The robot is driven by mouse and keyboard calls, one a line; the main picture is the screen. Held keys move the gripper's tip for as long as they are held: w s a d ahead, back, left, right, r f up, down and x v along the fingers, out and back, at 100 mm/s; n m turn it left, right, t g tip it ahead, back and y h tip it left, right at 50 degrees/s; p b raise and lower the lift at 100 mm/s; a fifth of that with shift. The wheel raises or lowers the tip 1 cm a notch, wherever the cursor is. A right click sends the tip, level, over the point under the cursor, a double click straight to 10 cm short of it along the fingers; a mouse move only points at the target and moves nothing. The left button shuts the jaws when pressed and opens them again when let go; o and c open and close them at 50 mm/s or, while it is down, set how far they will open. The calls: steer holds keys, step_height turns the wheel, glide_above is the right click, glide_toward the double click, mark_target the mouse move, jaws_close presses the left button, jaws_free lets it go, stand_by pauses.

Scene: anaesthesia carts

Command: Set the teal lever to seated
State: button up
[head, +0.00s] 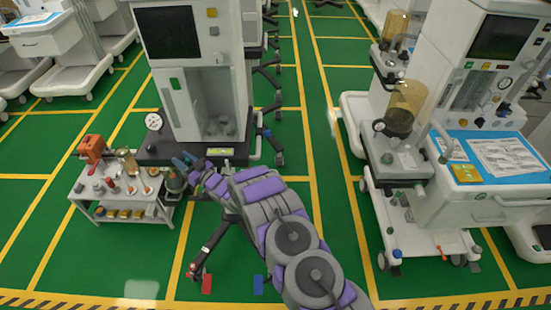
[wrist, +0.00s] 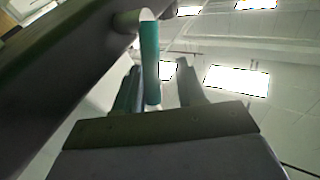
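The teal lever (wrist: 150,62) hangs from a pale curved piece in the wrist view, its lower end between the two fingers of my gripper (wrist: 160,85). The left finger looks close beside it, and a bright gap shows between the lever and the right finger. My gripper looks open around the lever; I cannot tell whether the left finger touches it. In the head view my gripper (head: 190,166) is at the low dark base of the middle machine, beside the small bench. The lever is too small there to make out clearly.
A small grey bench (head: 128,200) with an orange device (head: 92,148) and several small parts stands left of my gripper. The tall white machine (head: 190,75) rises behind it. Another anaesthesia cart (head: 470,130) stands at right. Green floor is open between them. A dark bar crosses the wrist view's upper left.

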steer(key=shift+a+r+n+g, duration=0.2)
steer(key=shift+a+n+g, duration=0.1)
steer(key=shift+n+g, duration=0.15)
steer(key=shift+a+f+n+g+h+b, duration=0.1)
steer(key=shift+a+n+g+h+b, duration=0.15)
steer(key=shift+a+g+h+b, duration=0.25)
steer(key=shift+d+f+h, duration=0.1)
steer(key=shift+d+h, duration=0.15)
steer(key=shift+h, duration=0.05)
steer(key=p+v, duration=0.4)
steer(key=v, duration=1.2)
steer(key=w+d+r+m+h+b, duration=0.1)
steer(key=w+d+r+h, duration=0.15)
steer(key=d, duration=0.25)
steer(key=w+d+r+h, duration=0.1)
steer(key=d+h, duration=0.3)
steer(key=d, duration=0.1)
steer(key=s+d+r+m+g+h, duration=0.1)
steer(key=s+d+r+h, duration=0.1)
steer(key=d, duration=0.3)
steer(key=s+d+r+m+g+h+b, duration=0.1)
steer(key=s+d+r+h, duration=0.1)
steer(key=d, duration=0.4)
steer(key=shift+d+r+m+h, duration=0.3)
steer(key=shift+r+h, duration=0.25)
steer(key=shift+r, duration=0.25)
steer(key=shift+a+g, duration=0.1)
steer(key=shift+g, duration=0.15)
steer(key=shift+c, duration=0.4)
